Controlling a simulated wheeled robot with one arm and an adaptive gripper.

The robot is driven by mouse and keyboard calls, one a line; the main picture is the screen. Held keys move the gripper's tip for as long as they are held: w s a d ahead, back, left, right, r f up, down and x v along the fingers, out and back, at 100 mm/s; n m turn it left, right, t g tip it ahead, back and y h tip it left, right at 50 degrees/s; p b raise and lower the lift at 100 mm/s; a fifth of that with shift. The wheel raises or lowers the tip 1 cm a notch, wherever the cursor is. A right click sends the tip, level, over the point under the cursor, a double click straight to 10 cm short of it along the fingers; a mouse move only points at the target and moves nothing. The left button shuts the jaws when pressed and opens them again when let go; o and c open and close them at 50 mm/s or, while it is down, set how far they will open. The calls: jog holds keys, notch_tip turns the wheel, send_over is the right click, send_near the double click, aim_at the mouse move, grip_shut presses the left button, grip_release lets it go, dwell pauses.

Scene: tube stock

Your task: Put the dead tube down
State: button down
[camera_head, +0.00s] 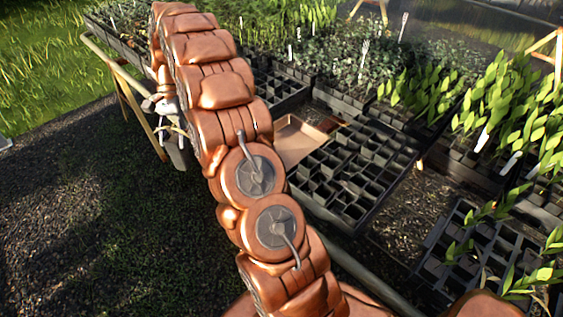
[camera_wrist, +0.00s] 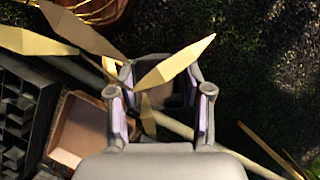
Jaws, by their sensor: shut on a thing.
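The dead tube (camera_wrist: 182,88) is a small dark square pot with dry yellow and brownish leaves (camera_wrist: 175,65). In the wrist view it sits between the two fingers of my gripper (camera_wrist: 162,95), which is shut on it. The leaves spread up and to the left. In the head view my gripper (camera_head: 168,106) is small and partly hidden behind my arm beside the bench's edge rail. I cannot make out the tube clearly there. A shallow tan tray (camera_head: 297,138) lies among the black tube racks; it also shows left of my gripper in the wrist view (camera_wrist: 78,128).
A mostly empty black rack (camera_head: 350,180) stands right of the tan tray. Racks of green plants (camera_head: 415,95) fill the bench behind. A round orange open-sided container (camera_wrist: 95,8) is cut off at the wrist view's top. Dark ground (camera_head: 90,200) lies clear left of the rail.

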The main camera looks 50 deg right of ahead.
jog(key=s+d+f+m+t+h+b, duration=0.25)
jog(key=s+d+m+b, duration=0.25)
jog(key=d+m+b, duration=0.6)
jog(key=s+d+f+m+t+h+b, duration=0.2)
jog(key=s+d+m+t+b, duration=0.35)
jog(key=d+m, duration=0.95)
notch_tip(320, 180, down, 10)
jog(key=w+d+n+g+b, duration=0.1)
jog(key=shift+d, duration=0.25)
jog(key=shift+f, duration=0.1)
jog(key=shift+c, duration=2.4)
grip_release()
